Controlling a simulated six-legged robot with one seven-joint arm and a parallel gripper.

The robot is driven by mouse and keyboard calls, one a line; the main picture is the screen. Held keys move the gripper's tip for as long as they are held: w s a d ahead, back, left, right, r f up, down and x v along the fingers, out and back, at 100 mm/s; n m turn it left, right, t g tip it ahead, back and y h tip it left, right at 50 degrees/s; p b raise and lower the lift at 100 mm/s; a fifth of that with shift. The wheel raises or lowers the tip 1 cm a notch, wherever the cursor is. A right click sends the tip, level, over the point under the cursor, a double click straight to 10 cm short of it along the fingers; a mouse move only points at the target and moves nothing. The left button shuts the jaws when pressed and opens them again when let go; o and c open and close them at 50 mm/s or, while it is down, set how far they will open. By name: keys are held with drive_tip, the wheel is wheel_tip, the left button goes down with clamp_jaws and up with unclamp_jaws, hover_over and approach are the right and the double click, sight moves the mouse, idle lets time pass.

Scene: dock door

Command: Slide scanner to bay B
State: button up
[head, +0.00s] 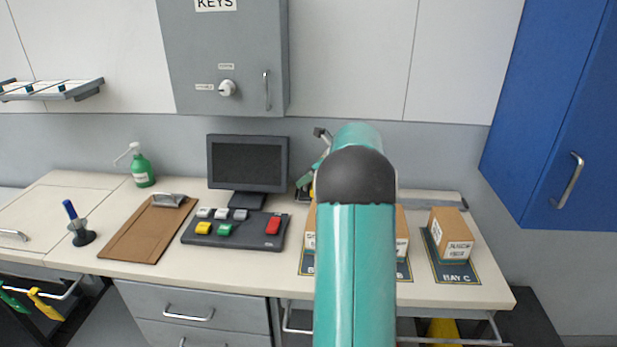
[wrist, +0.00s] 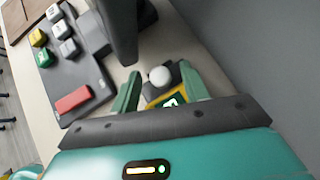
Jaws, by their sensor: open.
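In the wrist view my gripper (wrist: 159,92) is open, with one green finger on each side of a dark block with a round white knob and a yellow-green label. This looks like the scanner (wrist: 168,95); I cannot tell whether the fingers touch it. In the head view my teal arm hides most of the scanner and gripper. The bay B mat (head: 404,271) shows only at its right edge, with part of a cardboard box (head: 402,232) on it. A grey rail (head: 432,199) runs along the back of the desk, right of my arm.
A monitor (head: 247,163) and a button panel (head: 235,230) stand left of my arm. Bay C's mat (head: 459,273) holds a box (head: 451,233). A blue cabinet (head: 555,110) hangs at right.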

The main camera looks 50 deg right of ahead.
clamp_jaws()
drive_tip(key=s+d, duration=0.3)
drive_tip(key=s, duration=0.1)
drive_tip(key=s+d, duration=0.3)
drive_tip(key=s, duration=0.1)
drive_tip(key=s+d, duration=0.4)
drive_tip(key=shift+s, duration=0.25)
unclamp_jaws()
drive_tip(key=v, duration=1.3)
drive_tip(key=shift+s+r, duration=0.3)
